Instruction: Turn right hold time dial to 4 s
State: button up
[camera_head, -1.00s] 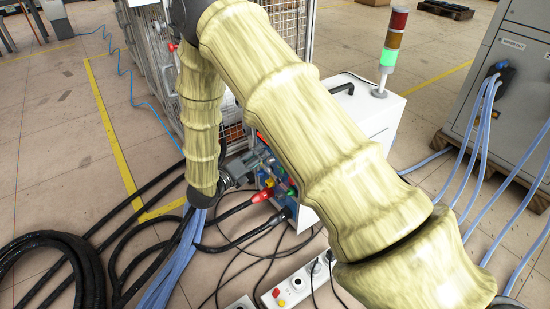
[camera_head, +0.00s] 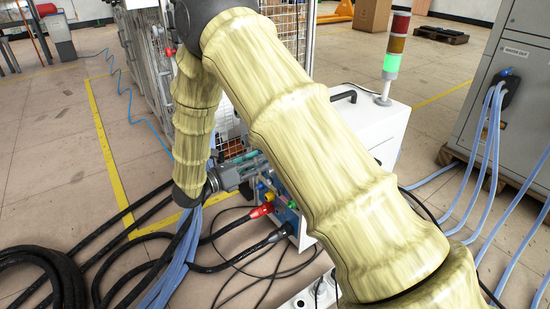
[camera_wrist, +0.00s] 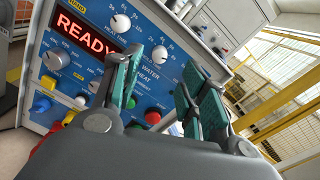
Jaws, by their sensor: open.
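The blue control panel (camera_wrist: 88,72) fills the left and middle of the wrist view. It carries several white dials with small time marks. Contact cannot be seen. In the head view my gripper (camera_head: 244,167) is at the panel, mostly hidden by my arm.
A red READY display (camera_wrist: 86,33) and coloured knobs sit on the panel near my left finger. The heater's white cabinet (camera_head: 372,125) carries a signal tower (camera_head: 392,62) lit green. Black cables (camera_head: 135,215) and a power strip (camera_head: 305,298) lie on the floor.

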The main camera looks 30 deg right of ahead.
jog(key=w+d+b, duration=0.1)
jog(key=d+b, duration=0.1)
jog(key=d, duration=0.5)
jog(key=shift+w+b, duration=0.15)
jog(key=shift+b, duration=0.25)
jog(key=shift+d, duration=0.1)
jog(key=shift+c, duration=0.2)
grip_shut()
